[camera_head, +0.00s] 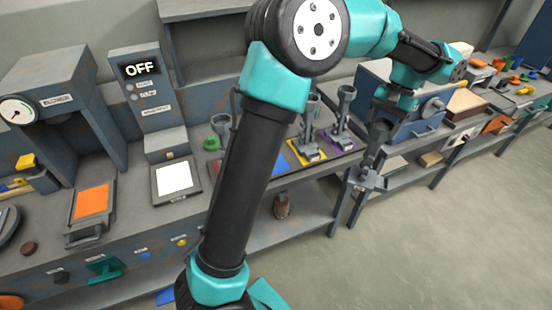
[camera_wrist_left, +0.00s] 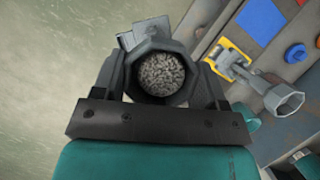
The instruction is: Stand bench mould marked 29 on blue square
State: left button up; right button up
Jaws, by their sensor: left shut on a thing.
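My left gripper (camera_head: 379,122) is shut on a grey bench mould (camera_head: 372,160), which hangs out in front of the bench edge, above the floor. The wrist view shows this mould's octagonal cup (camera_wrist_left: 162,75) between the fingers, with grainy grey fill inside. No number on it is readable. The blue square (camera_head: 278,165) lies on the bench, partly hidden by my arm. It shows bare in the left wrist view (camera_wrist_left: 262,19). My right gripper is not in view.
A mould (camera_head: 311,125) stands on the yellow square and another (camera_head: 343,122) on the purple square. A blue box-shaped machine (camera_head: 402,118) stands behind the held mould. Left of my arm are a white plate (camera_head: 174,178) and an "OFF" display (camera_head: 139,69).

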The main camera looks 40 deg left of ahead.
pick_arm(q)
jog(key=s+a+f+m+y, duration=0.1)
jog(key=s+a+m, duration=0.3)
jog(key=s+a, duration=0.5)
jog(key=s+a+m+t+y, duration=0.1)
jog(key=s+a+m, duration=0.3)
jog(key=s+a, duration=0.6)
jog(key=a+y, duration=0.1)
jog(key=a, duration=0.3)
jog(key=shift+f+m, duration=0.35)
jog(key=shift+m, duration=0.05)
jog(key=w+a+f, duration=0.1)
jog(key=w+a, duration=0.9)
jog(key=a, duration=0.1)
jog(key=shift+a+f, duration=0.15)
jog(key=shift+a, duration=0.05)
jog(key=shift+w+a+f, duration=0.15)
jog(key=shift+f, duration=0.8)
jog(key=shift+w+a+f, duration=0.1)
jog(key=shift+a+f, duration=0.05)
jog(key=shift+f, duration=0.85)
